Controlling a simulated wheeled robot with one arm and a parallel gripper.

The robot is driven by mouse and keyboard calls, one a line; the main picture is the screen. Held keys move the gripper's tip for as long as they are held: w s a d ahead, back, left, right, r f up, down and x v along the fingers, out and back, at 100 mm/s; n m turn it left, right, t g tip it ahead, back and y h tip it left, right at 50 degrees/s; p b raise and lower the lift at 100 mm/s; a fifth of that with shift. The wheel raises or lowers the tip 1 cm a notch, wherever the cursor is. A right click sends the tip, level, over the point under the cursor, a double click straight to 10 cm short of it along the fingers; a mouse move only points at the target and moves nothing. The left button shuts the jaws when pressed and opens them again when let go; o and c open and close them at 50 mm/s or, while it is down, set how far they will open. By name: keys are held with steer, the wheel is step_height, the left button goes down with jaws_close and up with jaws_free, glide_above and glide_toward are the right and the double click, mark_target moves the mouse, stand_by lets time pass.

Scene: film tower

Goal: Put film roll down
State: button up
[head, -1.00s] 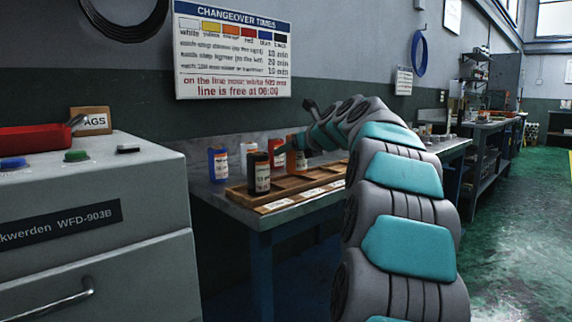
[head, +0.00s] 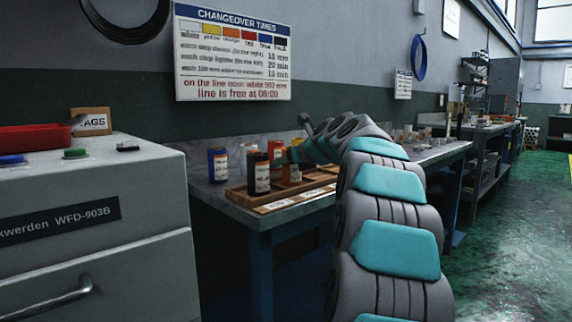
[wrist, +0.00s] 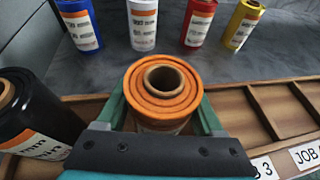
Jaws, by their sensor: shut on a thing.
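The orange film roll (wrist: 161,98) is upright between the two green fingers of my gripper (wrist: 162,112) in the wrist view, with its hollow core facing up. It also shows in the head view (head: 291,174), over or in the wooden tray (head: 238,193), partly hidden by my gripper. Whether its base touches the tray floor is hidden. A black film roll (wrist: 32,118) stands to the left of it; in the head view the black roll (head: 262,174) stands in the tray's left part.
Blue (wrist: 79,24), white (wrist: 143,24), red (wrist: 198,24) and yellow (wrist: 243,24) rolls stand in a row on the grey bench behind the tray. Tray compartments to the right look empty. Labels (wrist: 264,168) line its front edge. A grey machine (head: 90,230) stands left.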

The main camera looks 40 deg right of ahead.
steer(key=o, duration=1.5)
steer(key=shift+f, duration=0.1)
steer(key=shift+o, duration=0.2)
steer(key=shift+s+r, duration=0.25)
steer(key=p+v, duration=0.1)
steer(key=v, duration=1)
steer(key=shift+s, duration=0.25)
